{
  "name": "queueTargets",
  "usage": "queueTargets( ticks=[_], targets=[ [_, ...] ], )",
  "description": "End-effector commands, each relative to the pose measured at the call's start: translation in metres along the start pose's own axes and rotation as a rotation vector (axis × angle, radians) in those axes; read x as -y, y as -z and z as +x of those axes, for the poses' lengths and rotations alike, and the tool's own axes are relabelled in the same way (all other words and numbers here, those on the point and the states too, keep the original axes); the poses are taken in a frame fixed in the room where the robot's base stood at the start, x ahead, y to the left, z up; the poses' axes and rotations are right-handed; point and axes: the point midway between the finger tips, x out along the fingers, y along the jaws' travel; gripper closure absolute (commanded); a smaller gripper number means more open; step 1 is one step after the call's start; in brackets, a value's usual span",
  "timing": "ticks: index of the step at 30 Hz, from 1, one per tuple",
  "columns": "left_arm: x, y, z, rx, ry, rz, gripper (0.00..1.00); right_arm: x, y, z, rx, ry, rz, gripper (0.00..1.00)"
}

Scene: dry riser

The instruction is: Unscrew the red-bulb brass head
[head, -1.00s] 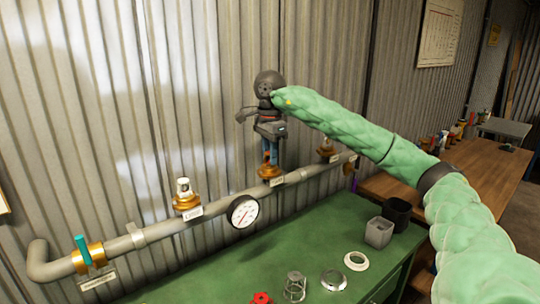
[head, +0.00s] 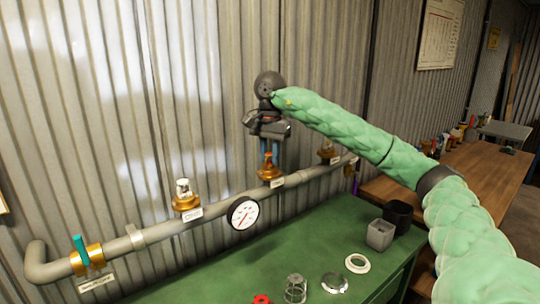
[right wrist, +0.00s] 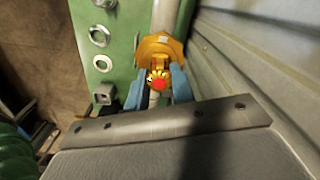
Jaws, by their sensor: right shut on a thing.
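The red-bulb brass head (head: 267,167) stands upright on the grey pipe, in the middle of the three heads. Its red bulb (right wrist: 159,85) and brass frame show in the right wrist view, above a wider brass base (right wrist: 158,47). My right gripper (head: 270,153) points down over it from above, and its blue fingers are shut on the head from both sides. The fingers hide part of the head in the head view. My left gripper is in neither view.
The pipe (head: 112,247) runs along the corrugated wall with a glass-topped brass head (head: 186,197) left, another head (head: 327,150) right, a gauge (head: 243,213) and a teal-handled valve (head: 82,250). The green bench (head: 300,237) below holds cups, rings and a wire cage (head: 295,289).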

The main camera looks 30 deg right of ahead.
Motion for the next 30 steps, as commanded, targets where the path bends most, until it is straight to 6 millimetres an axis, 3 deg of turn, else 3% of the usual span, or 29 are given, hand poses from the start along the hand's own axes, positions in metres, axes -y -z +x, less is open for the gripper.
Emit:
queueTargets(
  ticks=[5, 19, 29, 30],
  targets=[
    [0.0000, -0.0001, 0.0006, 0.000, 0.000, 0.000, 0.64, 0.0002, -0.0005, 0.0013, 0.001, -0.002, -0.026, 1.00],
    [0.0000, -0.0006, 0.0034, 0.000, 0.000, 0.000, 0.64, 0.0015, -0.0011, 0.0014, 0.002, -0.002, -0.455, 1.00],
    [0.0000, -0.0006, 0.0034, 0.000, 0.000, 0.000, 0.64, 0.0016, -0.0012, 0.0013, 0.002, -0.002, -0.501, 1.00],
    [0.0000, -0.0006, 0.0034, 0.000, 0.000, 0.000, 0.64, 0.0016, -0.0012, 0.0012, 0.002, -0.002, -0.501, 0.70]
  ],
)
